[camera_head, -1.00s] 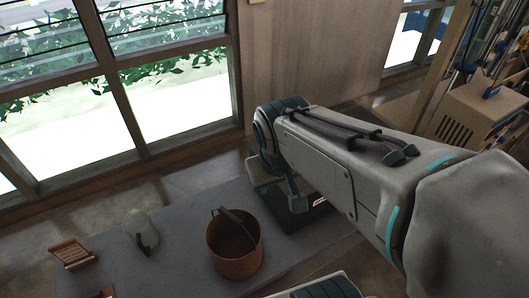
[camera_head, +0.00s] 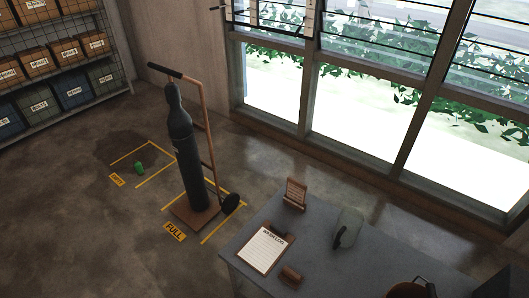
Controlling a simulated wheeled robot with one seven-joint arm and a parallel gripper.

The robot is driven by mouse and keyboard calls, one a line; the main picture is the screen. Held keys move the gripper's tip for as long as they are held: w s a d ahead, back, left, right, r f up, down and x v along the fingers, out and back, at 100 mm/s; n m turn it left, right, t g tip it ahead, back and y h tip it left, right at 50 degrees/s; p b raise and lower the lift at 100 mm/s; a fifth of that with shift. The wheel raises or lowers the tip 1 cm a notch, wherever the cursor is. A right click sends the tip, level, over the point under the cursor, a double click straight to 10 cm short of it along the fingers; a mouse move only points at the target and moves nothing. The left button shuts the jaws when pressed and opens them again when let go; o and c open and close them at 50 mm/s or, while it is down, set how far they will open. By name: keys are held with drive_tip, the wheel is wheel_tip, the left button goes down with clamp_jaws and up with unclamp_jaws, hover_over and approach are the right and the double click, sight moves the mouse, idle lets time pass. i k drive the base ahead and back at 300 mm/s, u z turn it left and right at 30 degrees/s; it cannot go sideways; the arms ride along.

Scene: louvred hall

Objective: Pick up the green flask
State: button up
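A small green flask (camera_head: 139,168) is on the dark concrete floor at the left, inside a yellow-marked bay beside a small yellow label (camera_head: 117,180). It is small in the picture, so its exact pose is hard to tell. My gripper is not in view now.
A tall dark gas cylinder (camera_head: 183,150) stands on a hand trolley (camera_head: 207,130) right of the flask. A grey table (camera_head: 343,278) with a clipboard (camera_head: 263,248) fills the lower right. A shelf of boxes (camera_head: 60,100) stands at the upper left. Floor in front of the flask is clear.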

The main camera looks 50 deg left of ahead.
sight(138, 165)
drive_tip(key=k, duration=0.45)
drive_tip(key=z, duration=1.6)
drive_tip(key=i, duration=0.65)
drive_tip(key=u, duration=4.4)
drive_tip(key=i, duration=0.5)
drive_tip(key=u, duration=0.05)
drive_tip(key=k, duration=0.3)
